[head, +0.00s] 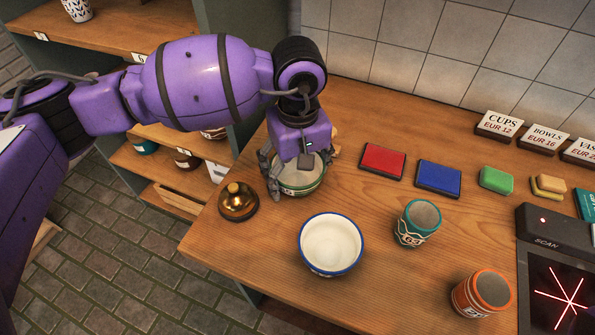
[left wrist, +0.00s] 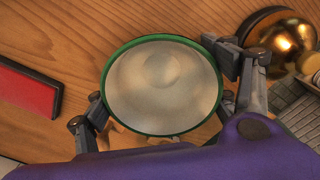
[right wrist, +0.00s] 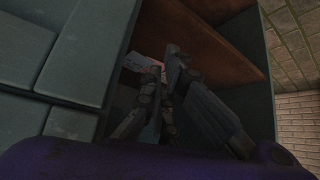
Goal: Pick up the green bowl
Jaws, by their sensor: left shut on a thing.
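The green bowl (head: 302,188), pale with a green rim, is near the back left of the wooden counter, partly hidden behind my left gripper (head: 299,170). The left gripper comes from above, with its fingers on opposite sides of the bowl, shut on it. The left wrist view looks into the empty green-rimmed bowl (left wrist: 160,88) between the fingers. The bowl looks upright; I cannot tell whether it touches the counter. My right gripper (right wrist: 160,85) shows only in the dark right wrist view, low beside the furniture, and its opening is unclear.
A blue-rimmed bowl (head: 331,245) stands in front of the green one. A brass bell (head: 238,202) is close on the left. Red (head: 383,161) and blue (head: 438,179) pads, a teal cup (head: 417,222), an orange cup (head: 482,294) and a scanner (head: 553,300) are rightward.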

